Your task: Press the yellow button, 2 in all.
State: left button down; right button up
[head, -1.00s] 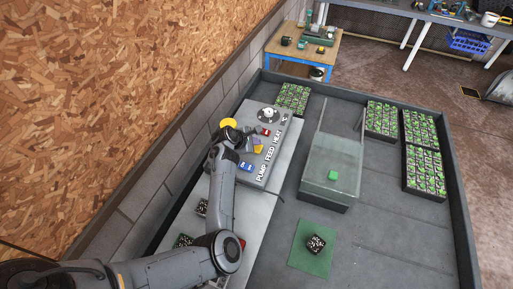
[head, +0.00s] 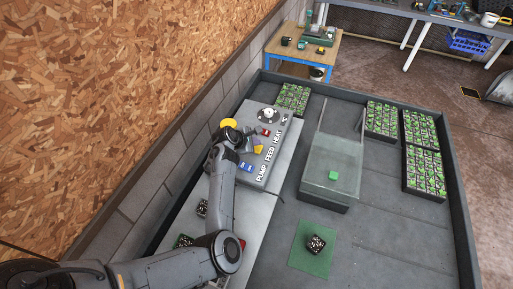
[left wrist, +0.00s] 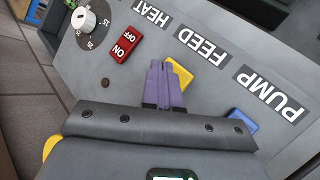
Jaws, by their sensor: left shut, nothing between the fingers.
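The yellow button (head: 258,149) sits on the grey control panel (head: 284,155), between the blue and red switches and by the word FEED. In the left wrist view the yellow button (left wrist: 180,74) shows beside and partly behind the fingertips. My left gripper (left wrist: 166,66) is shut and empty, its purple fingers pointing at the panel over the button's edge. I cannot tell whether they touch it. In the head view my left arm reaches over the panel from the left. My right gripper is not in view.
A red ON/OFF switch (left wrist: 124,44), a dial (left wrist: 84,19) and a blue button (left wrist: 241,122) are close by on the panel. A glass-sided box (head: 333,160) stands to the right, with plant trays (head: 424,172) beyond.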

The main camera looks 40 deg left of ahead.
pick_arm(q)
jog(key=shift+f, duration=0.9)
dwell(1.5)
jog(key=shift+r, duration=0.1)
jog(key=shift+r+p, duration=0.65)
jog(key=shift+r, duration=0.15)
notch_tip(320, 180, up, 5)
jog(key=p, duration=0.5)
dwell(2.0)
dwell(0.6)
